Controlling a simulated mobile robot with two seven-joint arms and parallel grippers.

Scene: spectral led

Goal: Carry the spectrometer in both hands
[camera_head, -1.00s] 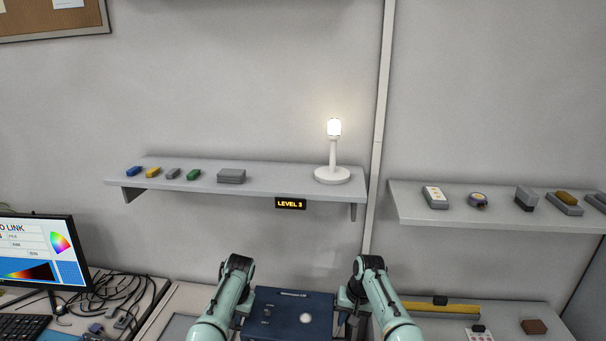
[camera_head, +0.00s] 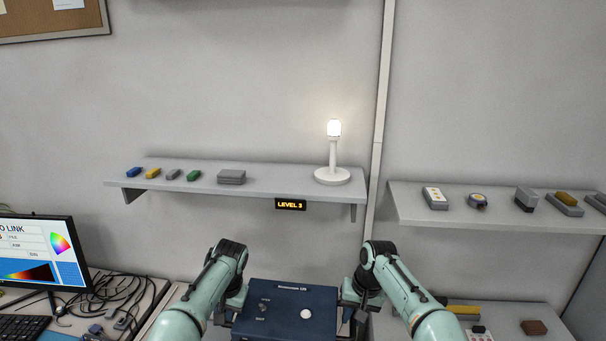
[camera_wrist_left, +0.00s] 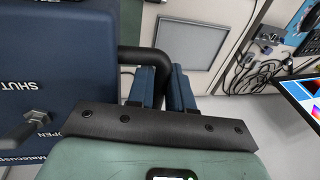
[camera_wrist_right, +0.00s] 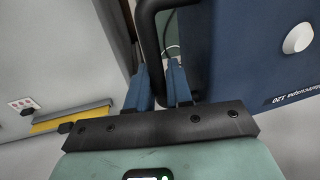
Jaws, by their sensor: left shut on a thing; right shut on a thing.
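The spectrometer is a dark blue box (camera_head: 285,308) with a pale round knob and a small switch, low in the middle of the head view. My left gripper (camera_wrist_left: 162,88) is shut on a black bar handle on one side of the box. My right gripper (camera_wrist_right: 161,85) is shut on the black handle on the opposite side. The box also fills the left of the left wrist view (camera_wrist_left: 60,60) and the upper right of the right wrist view (camera_wrist_right: 240,50). Its lower part is cut off by the head view's bottom edge.
A wall shelf (camera_head: 265,187) holds a lit lamp (camera_head: 333,150), a grey box (camera_head: 231,177) and several small coloured blocks. A "LEVEL 3" sign (camera_head: 290,204) hangs below it. Another shelf (camera_head: 500,219) is at right. A monitor (camera_head: 40,252) and tangled cables (camera_head: 120,290) are at left.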

